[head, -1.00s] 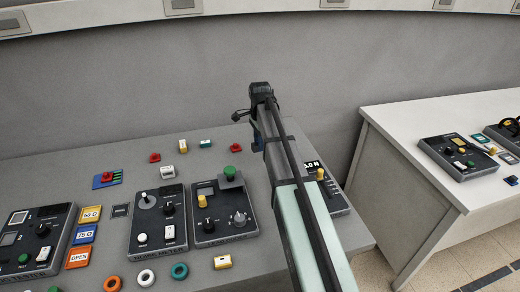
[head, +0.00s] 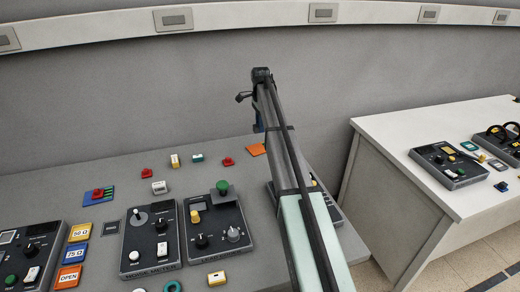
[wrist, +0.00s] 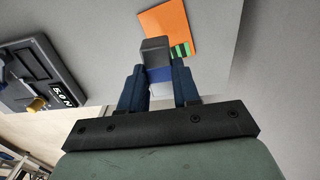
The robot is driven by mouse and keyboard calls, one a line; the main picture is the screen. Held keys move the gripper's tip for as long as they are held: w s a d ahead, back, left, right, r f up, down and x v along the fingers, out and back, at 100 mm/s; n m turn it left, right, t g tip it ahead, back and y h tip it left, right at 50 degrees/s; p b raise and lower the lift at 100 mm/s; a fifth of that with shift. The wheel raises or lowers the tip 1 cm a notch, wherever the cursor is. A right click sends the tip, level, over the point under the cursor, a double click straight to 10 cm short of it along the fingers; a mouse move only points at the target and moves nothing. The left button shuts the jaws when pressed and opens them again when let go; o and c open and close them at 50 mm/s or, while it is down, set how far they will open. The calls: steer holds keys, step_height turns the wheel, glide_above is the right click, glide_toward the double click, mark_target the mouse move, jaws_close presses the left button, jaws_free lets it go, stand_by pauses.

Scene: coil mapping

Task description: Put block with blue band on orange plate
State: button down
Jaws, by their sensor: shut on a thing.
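The orange plate (wrist: 165,20) lies flat on the grey table in the wrist view, just beyond my fingertips. In the head view the orange plate (head: 256,150) shows left of my arm, partly covered by it. A green and black striped patch (wrist: 181,50) shows at its near edge. My gripper (wrist: 158,74) is shut on the block with the blue band (wrist: 155,52), which has a dark grey end, a blue band and a pale part between the fingers. The block overlaps the plate's near edge in the picture; I cannot tell whether they touch. The head view hides the block.
Control boxes (head: 216,225) with knobs stand on the table left of my arm. Small red, yellow and teal pieces (head: 197,158) lie near the orange plate. A second white table (head: 400,125) is at the right. The back wall stands behind the table.

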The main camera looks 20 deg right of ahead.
steer(key=shift+w+d+f, duration=0.1)
steer(key=shift+w+f, duration=0.15)
steer(key=shift+f, duration=1.35)
steer(key=shift+w+a+f, duration=0.1)
steer(key=shift+w+f, duration=0.15)
steer(key=shift+f, duration=1.4)
steer(key=shift+w+d+f, duration=0.1)
steer(key=shift+w+f, duration=0.15)
steer(key=shift+f, duration=1.35)
steer(key=c, duration=0.8)
jaws_free()
steer(key=shift+f, duration=0.15)
step_height(320, 180, up, 12)
steer(key=shift+r, duration=0.2)
